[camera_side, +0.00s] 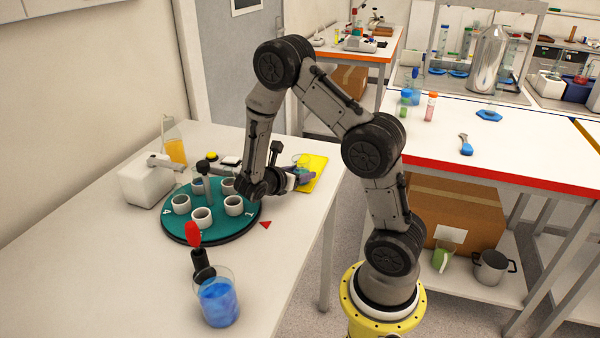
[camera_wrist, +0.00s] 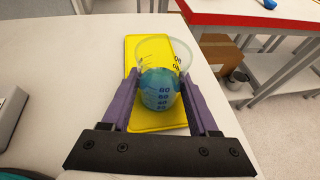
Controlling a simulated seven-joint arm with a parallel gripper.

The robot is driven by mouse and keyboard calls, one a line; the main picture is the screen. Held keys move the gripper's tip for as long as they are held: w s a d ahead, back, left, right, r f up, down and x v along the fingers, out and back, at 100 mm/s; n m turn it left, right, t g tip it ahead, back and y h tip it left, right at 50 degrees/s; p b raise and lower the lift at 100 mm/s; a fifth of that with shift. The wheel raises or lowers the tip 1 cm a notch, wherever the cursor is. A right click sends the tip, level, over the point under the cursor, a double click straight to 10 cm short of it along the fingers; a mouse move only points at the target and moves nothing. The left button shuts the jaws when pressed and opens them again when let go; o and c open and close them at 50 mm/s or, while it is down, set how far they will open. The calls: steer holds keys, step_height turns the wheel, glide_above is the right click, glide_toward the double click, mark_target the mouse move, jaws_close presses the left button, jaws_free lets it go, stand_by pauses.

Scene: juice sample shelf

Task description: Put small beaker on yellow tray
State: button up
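The small beaker (camera_wrist: 160,90) is clear glass with measuring marks and blue-teal liquid. In the wrist view it sits between the purple fingers of my gripper (camera_wrist: 160,88), which appear closed against its two sides. The yellow tray (camera_wrist: 148,48) lies flat on the white table beneath and behind the beaker. In the side view the beaker (camera_side: 303,160) shows upright over the yellow tray (camera_side: 318,170), with my gripper (camera_side: 298,177) at its near side. Whether the beaker's base touches the tray is hidden.
A green round rack (camera_side: 215,237) with several white cups stands left of my gripper. A larger beaker of blue liquid (camera_side: 218,300) stands at the table's front. A white device (camera_side: 147,182) and a flask of orange juice (camera_side: 175,148) stand at the left. The table's right edge is close to the tray.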

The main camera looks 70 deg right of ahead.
steer(key=o, duration=0.5)
steer(key=shift+c, duration=0.2)
steer(key=shift+r, duration=0.1)
steer(key=v, duration=1.1)
steer(key=shift+a+r, duration=0.2)
steer(key=shift+a, duration=0.05)
steer(key=shift+a+r, duration=0.15)
steer(key=shift+a, duration=0.05)
steer(key=s+a+r+m+t+y, duration=0.4)
steer(key=s+a+r+m+y, duration=0.1)
steer(key=s+a+m+y, duration=0.1)
steer(key=s+a+r+m+t+y, duration=0.4)
steer(key=s+a+r+m+y, duration=0.2)
steer(key=a+m, duration=0.3)
steer(key=shift+s+a+m+y, duration=0.3)
steer(key=shift+s+a+y, duration=0.1)
steer(key=shift+y, duration=0.3)
